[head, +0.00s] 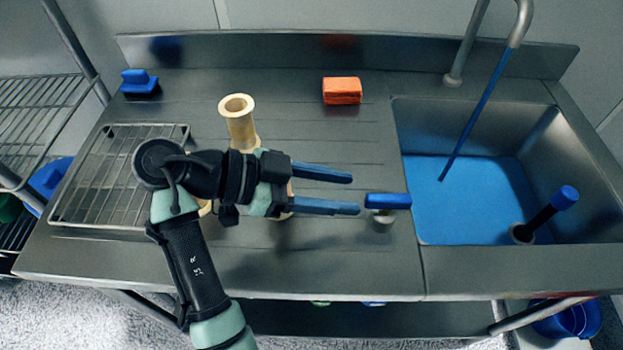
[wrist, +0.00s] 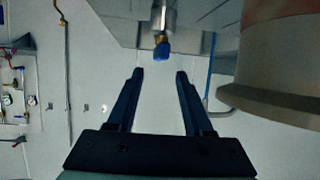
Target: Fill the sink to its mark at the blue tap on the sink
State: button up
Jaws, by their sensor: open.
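The blue tap (head: 388,201) is a blue bar handle on a short pale post at the counter's edge, left of the sink (head: 535,140). A blue stream (head: 476,112) runs from the grey spout (head: 522,18) into the sink, where blue water (head: 480,205) covers the floor. I cannot make out the fill mark. My gripper (head: 354,193) is open and empty, its fingertips just left of the tap handle, apart from it. In the wrist view the blue handle end (wrist: 161,50) lies ahead, between and beyond the open fingertips (wrist: 158,73).
A dark standpipe with a blue top (head: 564,197) stands in the sink's right front. A beige flanged tube (head: 238,120) stands behind my gripper; a large beige rim (wrist: 275,95) fills the wrist view's right. An orange sponge (head: 342,90), blue brush (head: 140,83) and wire rack (head: 100,185) occupy the counter.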

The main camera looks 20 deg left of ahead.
jog(key=shift+p+v, duration=0.7)
jog(key=shift+v, duration=1.25)
